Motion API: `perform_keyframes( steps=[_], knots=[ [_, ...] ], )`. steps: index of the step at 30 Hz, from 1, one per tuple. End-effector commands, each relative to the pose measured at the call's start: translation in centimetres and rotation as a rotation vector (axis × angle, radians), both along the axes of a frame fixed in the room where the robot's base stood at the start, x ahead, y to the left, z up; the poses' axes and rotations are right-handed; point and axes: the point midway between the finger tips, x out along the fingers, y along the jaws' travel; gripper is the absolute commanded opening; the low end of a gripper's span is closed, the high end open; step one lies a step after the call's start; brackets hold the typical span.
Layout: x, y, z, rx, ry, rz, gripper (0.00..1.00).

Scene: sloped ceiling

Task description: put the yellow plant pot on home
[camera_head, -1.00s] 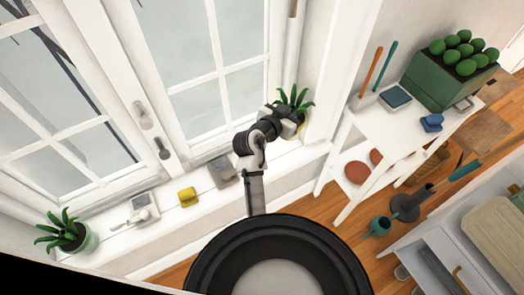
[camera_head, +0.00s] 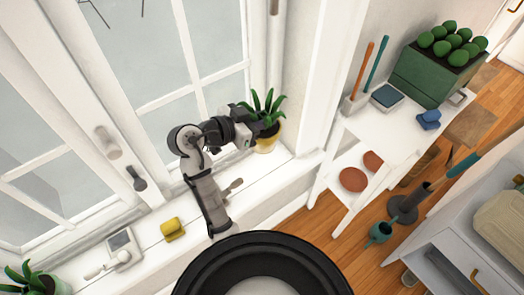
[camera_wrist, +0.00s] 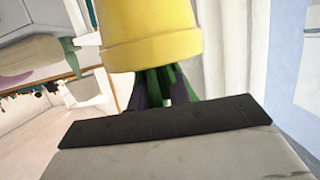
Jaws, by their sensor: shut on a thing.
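The yellow plant pot (camera_head: 268,143) holds a spiky green plant and stands upright at the right end of the white window sill, near the wall corner. I cannot tell whether it touches the sill. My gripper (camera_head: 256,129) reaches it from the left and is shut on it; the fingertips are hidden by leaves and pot. In the wrist view the pot (camera_wrist: 152,35) fills the upper middle, upside down in the picture, with leaves below its rim. No thing or spot marked as home can be told in these frames.
The sill (camera_head: 205,225) holds a yellow block (camera_head: 172,229) and a small pale device (camera_head: 122,247). A second potted plant (camera_head: 42,284) is at the lower left. Window panes stand close behind my arm. A white shelf table (camera_head: 385,122) with a green planter (camera_head: 435,75) is at right.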

Motion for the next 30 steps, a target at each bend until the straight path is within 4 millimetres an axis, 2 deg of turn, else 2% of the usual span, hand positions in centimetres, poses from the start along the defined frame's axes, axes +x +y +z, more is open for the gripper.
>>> perform_keyframes(
  steps=[3, 9, 17, 24, 30],
  knots=[
    [0.0, 0.0, -3.1, -0.005, 0.005, 0.001, 0.0],
    [0.0, 0.0, -7.2, -0.003, 0.001, 0.002, 0.0],
    [0.0, 0.0, -9.4, -0.001, -0.002, 0.002, 0.0],
    [0.1, 0.0, -12.6, -0.001, -0.002, 0.002, 0.0],
    [0.1, 0.0, -13.2, 0.001, -0.005, 0.002, 0.0]
  ],
)
